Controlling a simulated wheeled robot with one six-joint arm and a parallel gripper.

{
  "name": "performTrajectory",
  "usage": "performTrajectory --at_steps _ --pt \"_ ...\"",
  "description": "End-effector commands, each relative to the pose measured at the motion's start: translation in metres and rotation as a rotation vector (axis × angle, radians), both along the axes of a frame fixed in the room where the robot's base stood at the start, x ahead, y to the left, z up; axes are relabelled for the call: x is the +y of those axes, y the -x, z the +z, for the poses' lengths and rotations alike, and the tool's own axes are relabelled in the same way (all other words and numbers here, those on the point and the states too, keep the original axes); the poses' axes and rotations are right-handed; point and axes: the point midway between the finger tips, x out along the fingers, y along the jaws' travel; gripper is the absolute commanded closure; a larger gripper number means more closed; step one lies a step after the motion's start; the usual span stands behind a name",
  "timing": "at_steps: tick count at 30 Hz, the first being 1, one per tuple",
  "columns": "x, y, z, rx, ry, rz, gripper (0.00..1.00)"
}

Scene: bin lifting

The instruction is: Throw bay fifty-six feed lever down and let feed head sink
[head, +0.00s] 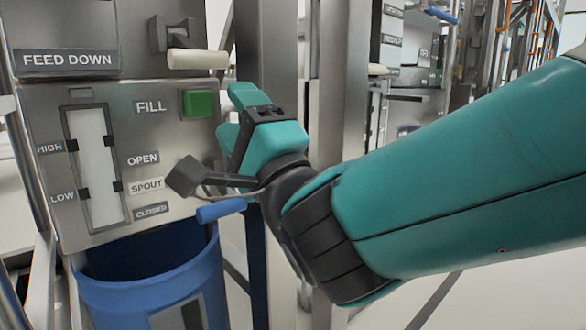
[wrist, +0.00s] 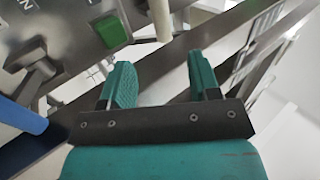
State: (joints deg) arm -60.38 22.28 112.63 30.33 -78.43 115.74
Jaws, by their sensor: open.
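The feed lever, a cream handle (head: 198,59) on a grey bracket, sticks out to the right beside the FEED DOWN label (head: 68,60). The same cream handle (wrist: 160,18) shows at the top of the wrist view, ahead of the fingers. My gripper (head: 232,112) is open and empty, below and to the right of the handle and close to the green button. In the wrist view my gripper (wrist: 160,72) has its teal fingers wide apart with nothing between them. I cannot make out the feed head or a bay number.
A green FILL button (head: 198,103) and a blue-gripped spout lever (head: 221,210) are close to my gripper. A blue bin (head: 150,285) stands under the panel. A steel post (head: 345,110) rises behind my wrist. A similar bay stands farther right.

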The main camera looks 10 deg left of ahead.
Motion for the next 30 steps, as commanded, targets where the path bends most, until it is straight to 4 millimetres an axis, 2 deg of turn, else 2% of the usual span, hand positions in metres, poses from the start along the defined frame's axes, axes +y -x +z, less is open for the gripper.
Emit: performTrajectory --at_steps 1,5,30 --pt "-0.004 0.003 -0.010 -0.001 -0.001 0.000 0.44" --pt "-0.012 0.009 -0.014 -0.002 -0.001 -0.001 0.44" --pt "-0.020 0.009 -0.012 0.006 0.012 -0.015 0.44"
